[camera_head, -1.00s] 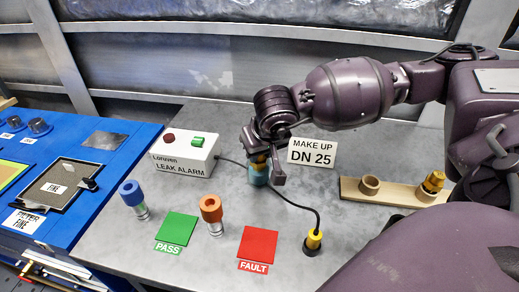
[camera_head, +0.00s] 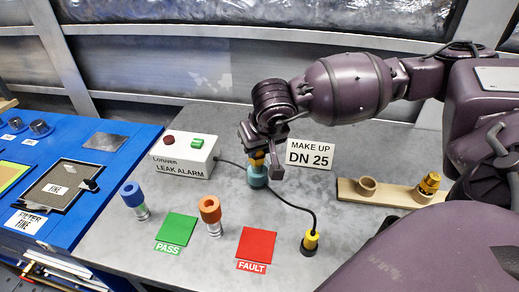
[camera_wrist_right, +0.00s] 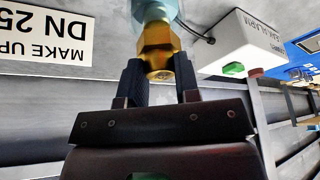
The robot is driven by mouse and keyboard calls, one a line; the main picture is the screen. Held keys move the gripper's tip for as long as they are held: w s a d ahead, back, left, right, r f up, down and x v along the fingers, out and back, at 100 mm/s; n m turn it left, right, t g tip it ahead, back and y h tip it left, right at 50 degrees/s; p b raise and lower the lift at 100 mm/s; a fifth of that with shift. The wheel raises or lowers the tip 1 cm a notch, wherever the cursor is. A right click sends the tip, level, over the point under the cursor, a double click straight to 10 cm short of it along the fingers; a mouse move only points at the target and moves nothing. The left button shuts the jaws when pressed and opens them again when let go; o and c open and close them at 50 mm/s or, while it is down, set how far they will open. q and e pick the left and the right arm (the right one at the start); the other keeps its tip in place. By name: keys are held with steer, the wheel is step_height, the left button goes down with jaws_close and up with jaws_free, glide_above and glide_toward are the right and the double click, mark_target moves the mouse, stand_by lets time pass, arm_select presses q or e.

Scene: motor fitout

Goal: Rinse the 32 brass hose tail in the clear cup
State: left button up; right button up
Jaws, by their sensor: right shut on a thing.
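My right gripper (camera_head: 265,167) points down and is shut on a brass hose tail (camera_head: 257,161) above the bench. In the right wrist view the brass hex (camera_wrist_right: 158,45) sits between the two fingertips (camera_wrist_right: 160,82). Right at the brass piece's far end is a pale teal, round thing (camera_head: 257,179), which also shows in the wrist view (camera_wrist_right: 154,11). It looks like the clear cup, standing on the bench. I cannot tell how far the brass end is inside it. No size mark is readable on the brass. My left gripper is not in view.
A leak alarm box (camera_head: 184,156) stands left of the gripper; its black cable runs to a yellow-topped probe (camera_head: 310,241). A DN 25 sign (camera_head: 310,153) stands behind. A wooden rack (camera_head: 398,195) holds another brass fitting (camera_head: 429,184). Green (camera_head: 177,228) and red (camera_head: 257,244) pads lie in front.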

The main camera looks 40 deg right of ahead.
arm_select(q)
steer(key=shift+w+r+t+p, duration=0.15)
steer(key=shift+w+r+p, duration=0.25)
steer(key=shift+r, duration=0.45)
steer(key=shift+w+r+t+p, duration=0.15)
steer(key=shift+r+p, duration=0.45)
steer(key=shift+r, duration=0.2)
arm_select(e)
steer(key=shift+r, duration=2.8)
